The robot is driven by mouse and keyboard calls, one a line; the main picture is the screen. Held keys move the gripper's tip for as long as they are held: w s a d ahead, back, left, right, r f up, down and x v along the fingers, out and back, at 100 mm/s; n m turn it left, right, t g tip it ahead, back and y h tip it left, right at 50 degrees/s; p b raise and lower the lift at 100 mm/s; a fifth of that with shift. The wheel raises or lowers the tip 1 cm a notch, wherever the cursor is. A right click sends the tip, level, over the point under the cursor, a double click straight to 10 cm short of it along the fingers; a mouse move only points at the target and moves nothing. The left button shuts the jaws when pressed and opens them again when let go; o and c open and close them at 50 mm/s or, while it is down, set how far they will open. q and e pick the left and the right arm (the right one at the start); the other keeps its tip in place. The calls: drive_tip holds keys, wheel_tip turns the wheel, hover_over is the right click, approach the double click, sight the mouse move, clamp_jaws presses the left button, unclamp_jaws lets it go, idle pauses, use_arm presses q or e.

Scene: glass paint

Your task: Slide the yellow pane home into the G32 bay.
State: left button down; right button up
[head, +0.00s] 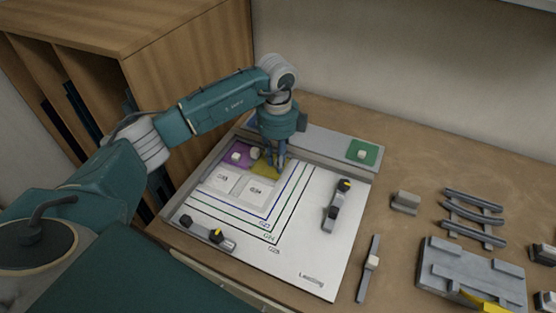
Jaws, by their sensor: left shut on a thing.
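The yellow pane (264,170) lies on the white board (310,225), near its back rail. My left gripper (279,166) points down over the pane's right part and is shut on it; the exact grip spot is partly hidden by the fingers. The purple pane (232,159) with a pale knob lies just left of the yellow one. I cannot read a G32 label; that part of the board is covered. My right gripper is out of view.
A green pane (373,156) with a pale knob sits at the back right. A grey rack (473,216) and grey fixture (470,275) occupy the table's right.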

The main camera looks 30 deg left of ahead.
use_arm(q)
drive_tip(key=shift+w+a+r, duration=0.1)
drive_tip(key=shift+a, duration=0.15)
idle(0.7)
drive_tip(key=c, duration=1.6)
unclamp_jaws()
drive_tip(key=shift+o, duration=0.7)
drive_tip(key=shift+a, duration=0.1)
drive_tip(key=shift+r+p, duration=0.3)
drive_tip(key=shift+d+r+p, duration=0.2)
drive_tip(key=shift+r+p, duration=2)
drive_tip(key=shift+r, duration=0.95)
drive_tip(key=shift+f, duration=0.1)
